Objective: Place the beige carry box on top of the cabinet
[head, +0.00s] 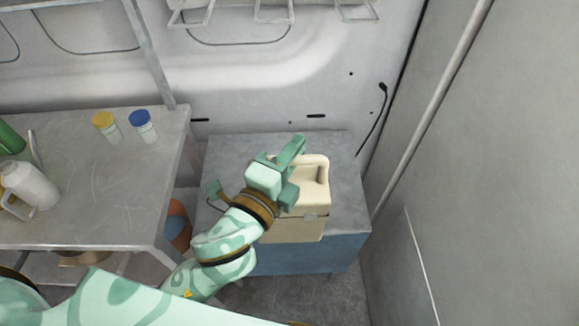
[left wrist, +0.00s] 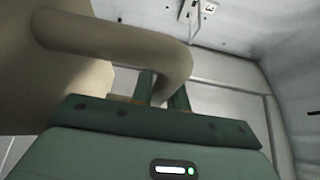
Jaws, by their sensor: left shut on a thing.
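The beige carry box (head: 308,203) is at the grey-topped blue cabinet (head: 345,215), upright, over the front part of its top. I cannot tell whether it rests on the top or hangs just above it. My left gripper (head: 292,158) is shut on the box's handle, which also shows in the left wrist view (left wrist: 110,38). The gripper and wrist hide the left side of the box. The box body (left wrist: 60,90) fills the left of the left wrist view. My right gripper is not in view.
A metal table (head: 85,180) stands left of the cabinet, with a yellow-capped bottle (head: 106,127), a blue-capped bottle (head: 143,126) and a white jug (head: 28,187) on it. An orange bucket (head: 178,225) sits between them. A wall closes off the right. The cabinet top's back is clear.

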